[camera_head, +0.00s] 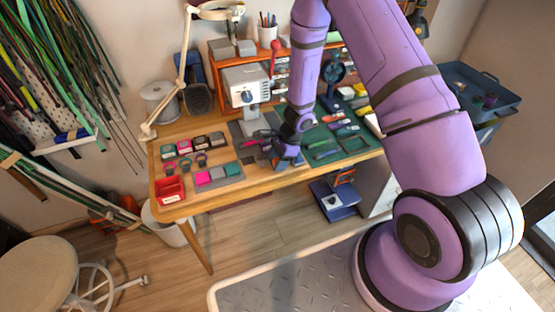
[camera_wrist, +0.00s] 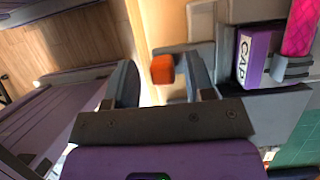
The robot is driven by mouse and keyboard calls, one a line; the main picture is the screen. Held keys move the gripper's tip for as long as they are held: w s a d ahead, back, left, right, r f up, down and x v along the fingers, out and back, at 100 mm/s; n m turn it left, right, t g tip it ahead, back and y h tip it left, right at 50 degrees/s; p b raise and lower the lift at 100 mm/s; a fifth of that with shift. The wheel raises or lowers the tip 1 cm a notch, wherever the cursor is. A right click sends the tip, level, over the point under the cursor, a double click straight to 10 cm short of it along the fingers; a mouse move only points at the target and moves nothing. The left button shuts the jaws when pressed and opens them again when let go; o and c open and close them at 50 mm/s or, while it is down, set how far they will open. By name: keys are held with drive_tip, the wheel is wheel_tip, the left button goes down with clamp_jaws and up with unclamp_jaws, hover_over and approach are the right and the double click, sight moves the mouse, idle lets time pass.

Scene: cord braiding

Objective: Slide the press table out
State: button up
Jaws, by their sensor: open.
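An orange knob (camera_wrist: 162,69) sits on a grey bar in the wrist view, in the gap between the fingers of my gripper (camera_wrist: 163,80). My gripper is open, and I cannot tell whether either finger touches the knob. A purple block marked CAP (camera_wrist: 247,58) with a pink cord end (camera_wrist: 300,25) lies just right of the right finger. It seems to sit on the grey press table (camera_wrist: 262,105). In the head view the white press (camera_head: 246,84) stands at the back of the bench. My gripper (camera_head: 266,144) is low in front of it, partly hidden by my wrist.
The wooden bench (camera_head: 200,205) holds a red bin (camera_head: 170,189), pink and grey blocks on a mat (camera_head: 220,173), and a green tool mat (camera_head: 345,150) at the right. A lamp arm (camera_head: 182,75) rises at the left. The bench's front edge is close to my gripper.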

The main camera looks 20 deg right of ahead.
drive_tip(key=v, duration=1)
drive_tip(key=shift+d+r, duration=0.25)
drive_tip(key=shift+r, duration=0.1)
idle(0.4)
drive_tip(key=s+a+r+n+t, duration=0.1)
drive_tip(key=s+r+n, duration=0.35)
drive_tip(key=r, duration=0.85)
drive_tip(key=s+a+r+n+t, duration=0.1)
drive_tip(key=s+r+n, duration=0.3)
drive_tip(key=r, duration=1)
drive_tip(key=s+d+r+n+t+h, duration=0.1)
drive_tip(key=s+r+n, duration=0.3)
drive_tip(key=s, duration=0.5)
drive_tip(key=s+d+r+n+t+h, duration=0.2)
drive_tip(key=s+r+n, duration=0.3)
drive_tip(key=s+r, duration=0.4)
drive_tip(key=shift+d+h, duration=0.6)
drive_tip(key=shift+d, duration=0.1)
